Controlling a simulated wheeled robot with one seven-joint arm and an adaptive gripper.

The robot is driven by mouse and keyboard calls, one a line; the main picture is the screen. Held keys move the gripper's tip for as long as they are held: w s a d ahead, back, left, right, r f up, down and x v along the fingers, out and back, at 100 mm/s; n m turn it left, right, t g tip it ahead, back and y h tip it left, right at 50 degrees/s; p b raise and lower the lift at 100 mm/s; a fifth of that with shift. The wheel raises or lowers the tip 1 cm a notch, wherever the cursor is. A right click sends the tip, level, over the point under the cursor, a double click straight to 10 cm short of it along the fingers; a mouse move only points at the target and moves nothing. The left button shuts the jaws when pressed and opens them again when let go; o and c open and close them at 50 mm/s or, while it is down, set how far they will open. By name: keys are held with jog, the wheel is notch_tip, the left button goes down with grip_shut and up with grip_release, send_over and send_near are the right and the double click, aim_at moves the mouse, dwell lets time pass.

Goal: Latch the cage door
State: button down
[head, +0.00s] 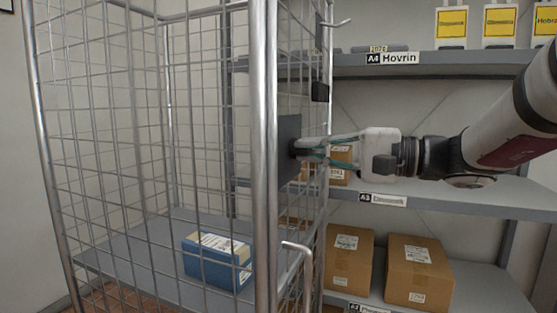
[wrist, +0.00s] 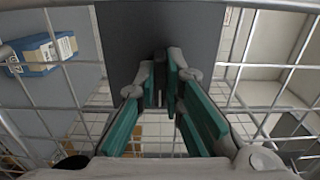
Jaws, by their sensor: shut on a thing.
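The wire cage (head: 264,200) fills the left half of the head view. Its mesh side between two upright posts carries a dark grey plate (head: 288,135), which also shows ahead of the fingers in the wrist view (wrist: 125,35). My gripper (head: 298,148) reaches in from the right, level, with its tips at the plate. In the wrist view my gripper (wrist: 160,84) has its teal-padded fingers closed together around a small grey piece at the plate, mostly hidden by the fingers. Whether the door is latched cannot be told.
A blue parcel (head: 217,262) lies on the cage floor. Bent metal rods stick out at the lower post (head: 300,250) and upper post (head: 338,23). A black block (head: 320,92) sits on the far post. Shelves with cardboard boxes (head: 418,270) stand behind my arm.

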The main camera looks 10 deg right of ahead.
jog(key=shift+f, duration=0.1)
dwell(0.3)
jog(key=c, duration=1.7)
grip_release()
jog(key=v, duration=1.2)
jog(key=shift+a, duration=0.15)
